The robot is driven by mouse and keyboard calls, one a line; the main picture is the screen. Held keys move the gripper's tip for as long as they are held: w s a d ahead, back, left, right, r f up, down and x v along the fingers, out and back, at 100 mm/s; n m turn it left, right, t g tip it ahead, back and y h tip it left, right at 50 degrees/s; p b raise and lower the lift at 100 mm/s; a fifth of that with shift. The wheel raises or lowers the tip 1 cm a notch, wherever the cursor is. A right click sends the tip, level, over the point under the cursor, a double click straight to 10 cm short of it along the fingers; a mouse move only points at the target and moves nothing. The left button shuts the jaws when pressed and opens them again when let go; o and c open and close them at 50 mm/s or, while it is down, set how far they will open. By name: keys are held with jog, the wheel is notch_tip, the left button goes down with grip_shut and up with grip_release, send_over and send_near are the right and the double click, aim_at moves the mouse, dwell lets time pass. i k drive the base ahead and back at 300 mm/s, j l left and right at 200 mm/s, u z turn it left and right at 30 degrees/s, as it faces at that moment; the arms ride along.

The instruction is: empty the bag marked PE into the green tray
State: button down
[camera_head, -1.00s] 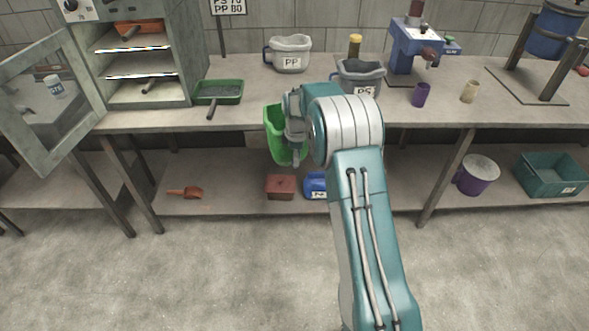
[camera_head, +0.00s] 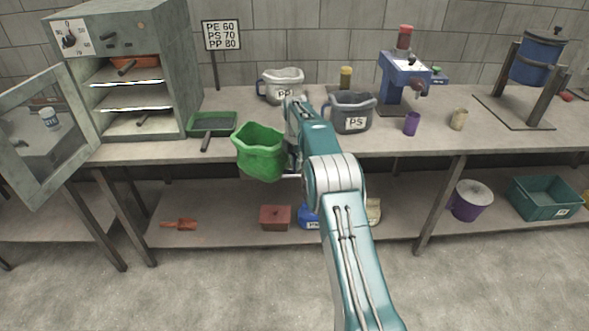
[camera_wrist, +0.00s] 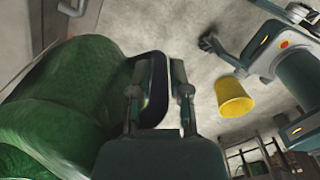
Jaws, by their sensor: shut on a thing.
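A green bag (camera_head: 262,154) with a dark handle (camera_wrist: 153,80) hangs from my gripper (camera_wrist: 157,88), whose fingers lie on either side of the handle. The bag is roughly upright with its mouth up, in front of the bench edge; no PE mark shows on its visible side. It fills the left of the wrist view (camera_wrist: 70,95). In the head view my gripper is mostly hidden behind my arm. The green tray (camera_head: 232,123), shallow with a dark handle, lies on the bench behind and left of the bag, near the oven.
A grey PP bag (camera_head: 284,94) and a dark PS bag (camera_head: 356,123) stand on the bench behind my arm. The oven (camera_head: 125,70) at left has its door (camera_head: 45,130) open. A sign (camera_head: 221,35) reads PE 60, PS 70, PP 80. A purple cup (camera_head: 411,124) stands farther right.

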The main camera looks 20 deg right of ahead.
aim_at(207, 124)
jog(key=i+l, duration=0.2)
jog(key=i, duration=0.2)
jog(key=i+l, duration=0.2)
jog(key=i, duration=0.25)
jog(key=i+l+u, duration=0.1)
jog(key=i+l, duration=0.15)
jog(key=i, duration=0.15)
jog(key=i+l+u, duration=0.6)
jog(key=k+j, duration=0.1)
